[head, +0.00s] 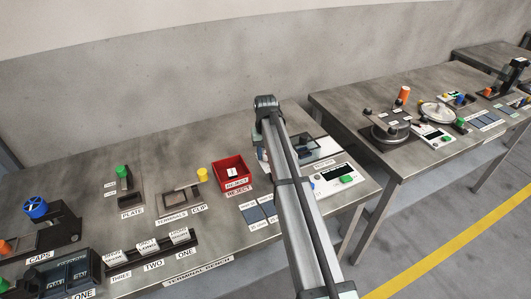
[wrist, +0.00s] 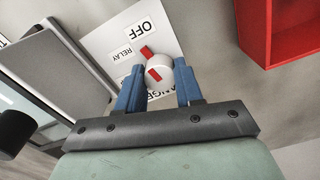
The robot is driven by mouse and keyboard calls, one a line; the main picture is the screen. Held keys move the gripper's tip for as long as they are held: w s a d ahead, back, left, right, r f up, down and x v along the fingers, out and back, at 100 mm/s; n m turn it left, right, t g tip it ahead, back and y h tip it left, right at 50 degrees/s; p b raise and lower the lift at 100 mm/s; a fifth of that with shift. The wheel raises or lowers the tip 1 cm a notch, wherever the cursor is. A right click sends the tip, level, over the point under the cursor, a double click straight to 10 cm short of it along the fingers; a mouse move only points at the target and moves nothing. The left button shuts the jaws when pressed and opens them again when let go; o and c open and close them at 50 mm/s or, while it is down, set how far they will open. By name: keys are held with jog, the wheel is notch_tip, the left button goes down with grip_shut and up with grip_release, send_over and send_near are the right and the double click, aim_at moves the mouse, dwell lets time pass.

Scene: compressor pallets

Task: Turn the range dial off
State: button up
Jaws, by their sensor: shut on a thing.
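The range dial (wrist: 161,80) is a white round knob with a red stripe, on a white plate (wrist: 178,42) in the wrist view. The stripe's far end points toward the OFF label (wrist: 135,32). The RELAY label (wrist: 122,54) lies to its left, and a partly covered label is below the knob. My gripper (wrist: 160,69) has its two blue fingers on either side of the dial and is shut on it.
The red reject bin (head: 230,172) stands left of my arm and shows at the upper right of the wrist view (wrist: 252,38). A grey box (wrist: 55,70) stands left of the dial plate. A white panel with a green button (head: 346,180) lies right of my arm.

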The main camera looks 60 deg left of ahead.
jog(key=shift+m, duration=1.1)
jog(key=shift+a, duration=0.1)
jog(key=o, duration=1)
jog(key=shift+o, duration=0.2)
jog(key=shift+r, duration=0.1)
notch_tip(320, 180, up, 14)
jog(key=shift+w, duration=0.1)
